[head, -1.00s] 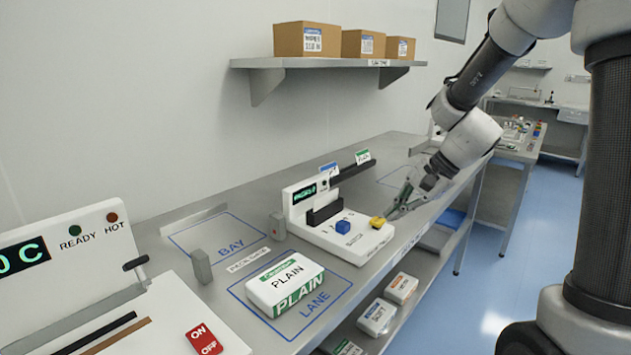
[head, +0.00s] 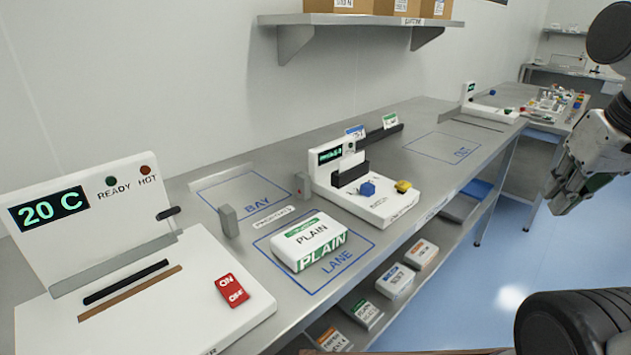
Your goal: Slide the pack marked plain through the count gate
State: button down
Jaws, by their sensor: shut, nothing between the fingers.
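The pack marked PLAIN (head: 309,240), white with green bands, lies flat inside the blue outline marked LANE (head: 337,268) on the bench. Two short grey posts stand behind it, a left post (head: 228,221) and a right post (head: 299,185), with a gap between them. A small label (head: 273,215) lies between the pack and that gap. The outline marked BAY (head: 256,198) is beyond the posts and empty. My gripper (head: 556,202) is shut and empty at the right, over the floor and well apart from the pack.
A white machine with a small screen, a blue knob (head: 367,188) and a yellow button (head: 403,186) stands right of the lane. A heater unit (head: 95,215) reading 20 C stands at left, with a red ON/OFF switch (head: 232,290). More packs (head: 395,280) lie on the lower shelf.

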aim_at(300, 246)
jog(key=k+l+u, duration=0.1)
jog(key=l+u, duration=0.15)
jog(key=u, duration=0.2)
jog(key=k+l+u, duration=0.15)
jog(key=u, duration=0.3)
jog(key=l, duration=0.15)
